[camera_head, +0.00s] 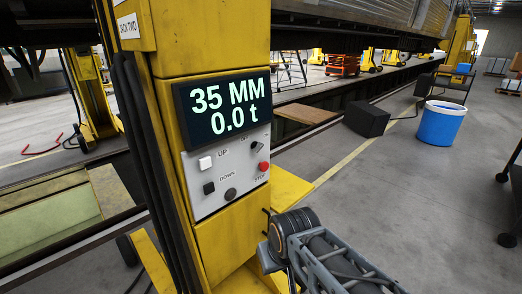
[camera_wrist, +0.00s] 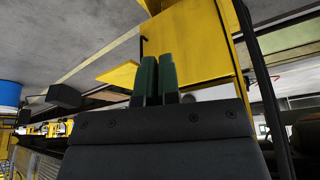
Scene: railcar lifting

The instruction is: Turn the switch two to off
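The yellow jack column (camera_head: 220,38) has a label reading "JACK TWO" (camera_head: 129,27). Its display (camera_head: 224,106) reads 35 MM and 0.0 t. Below it is a grey control panel (camera_head: 211,190) with a small dark switch knob (camera_head: 254,144) at the upper right, above the red STOP button (camera_head: 263,166). The knob's label is partly hidden and its setting is too small to tell. In the wrist view, my gripper (camera_wrist: 157,75) shows two green fingers close together with nothing between them, in front of the yellow column (camera_wrist: 190,45). The switch is not clearly visible there.
The panel also has a white UP button (camera_head: 205,162), a dark DOWN button (camera_head: 209,188) and a round dark knob (camera_head: 230,194). A blue bin (camera_head: 440,123) and a black box (camera_head: 366,118) stand on the floor behind. The floor to the right is mostly open.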

